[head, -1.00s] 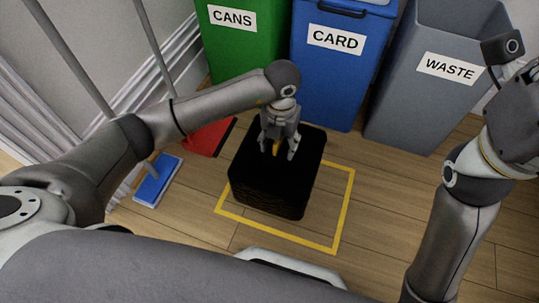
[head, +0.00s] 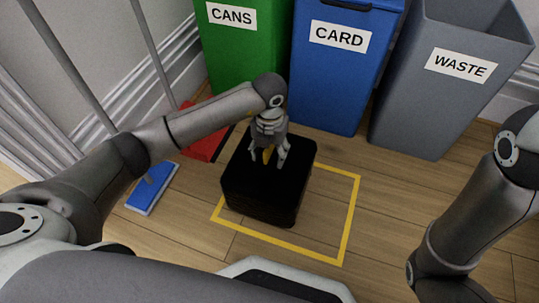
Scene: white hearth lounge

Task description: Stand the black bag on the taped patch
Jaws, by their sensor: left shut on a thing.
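The black bag (head: 262,200) is a dark, upright box shape in the middle of the head view. It overlaps the left and back part of the taped patch (head: 351,218), a yellow tape outline on the floor. I cannot tell whether its base touches the floor. My left gripper (head: 268,158) points down over the top of the bag, shut on it, with a small yellow-orange piece between the fingers. The bag hides the patch's back left corner. The right and front strips of the patch show bare wood. My right gripper is out of view; only its arm shows at right.
Green CANS (head: 245,65), blue CARD (head: 330,85) and grey WASTE (head: 415,110) bins stand behind the bag. The floor right of the patch is clear.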

